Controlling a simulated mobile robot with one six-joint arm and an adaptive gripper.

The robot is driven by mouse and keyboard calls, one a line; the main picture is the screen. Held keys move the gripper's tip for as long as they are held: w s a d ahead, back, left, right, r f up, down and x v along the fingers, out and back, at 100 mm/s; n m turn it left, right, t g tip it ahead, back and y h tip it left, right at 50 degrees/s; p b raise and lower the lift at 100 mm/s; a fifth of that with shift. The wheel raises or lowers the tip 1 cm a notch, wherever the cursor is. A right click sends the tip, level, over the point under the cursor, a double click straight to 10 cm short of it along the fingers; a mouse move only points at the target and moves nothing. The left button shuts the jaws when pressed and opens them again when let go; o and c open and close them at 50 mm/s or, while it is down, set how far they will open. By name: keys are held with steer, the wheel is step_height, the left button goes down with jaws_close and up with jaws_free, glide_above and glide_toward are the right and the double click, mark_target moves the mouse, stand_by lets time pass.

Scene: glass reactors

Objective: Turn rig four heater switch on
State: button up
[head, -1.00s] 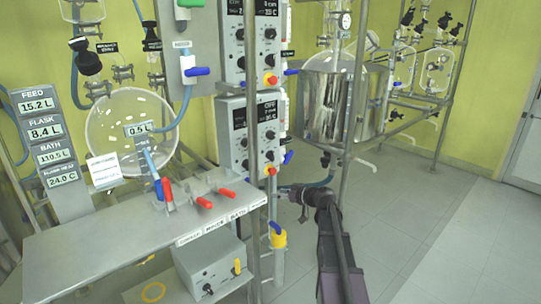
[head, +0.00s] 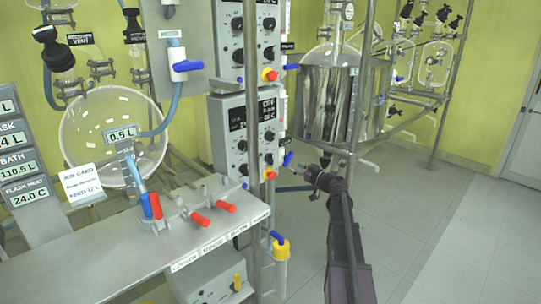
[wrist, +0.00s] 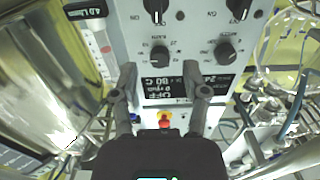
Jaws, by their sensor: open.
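My gripper (head: 308,172) is open and empty, to the right of the lower grey control box (head: 245,135) in the head view and apart from it. In the wrist view, the open fingers of my gripper (wrist: 164,85) frame a control panel (wrist: 185,30) seen upside down. It has a dark display (wrist: 165,87) with text that seems to read OFF and 80 C. Black knobs include one at the upper left (wrist: 155,8) and one at the upper right (wrist: 238,8), with small marks like ON or OFF beside them. I cannot read a rig number or a heater label.
A red button on yellow (wrist: 165,119) shows between the fingers. A steel vessel (head: 330,100) stands beyond the boxes. A metal bench (head: 120,240) with red-handled valves (head: 199,219) is at the left. An upright post (head: 252,190) stands before the boxes. Floor at right is clear.

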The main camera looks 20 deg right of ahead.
mark_target(273, 156)
steer(key=shift+w+d+r, duration=0.1)
steer(key=shift+w+d, duration=0.05)
steer(key=shift+w, duration=0.05)
steer(key=shift+w, duration=0.1)
steer(key=x, duration=1.3)
steer(key=shift+w, duration=0.35)
jaws_close()
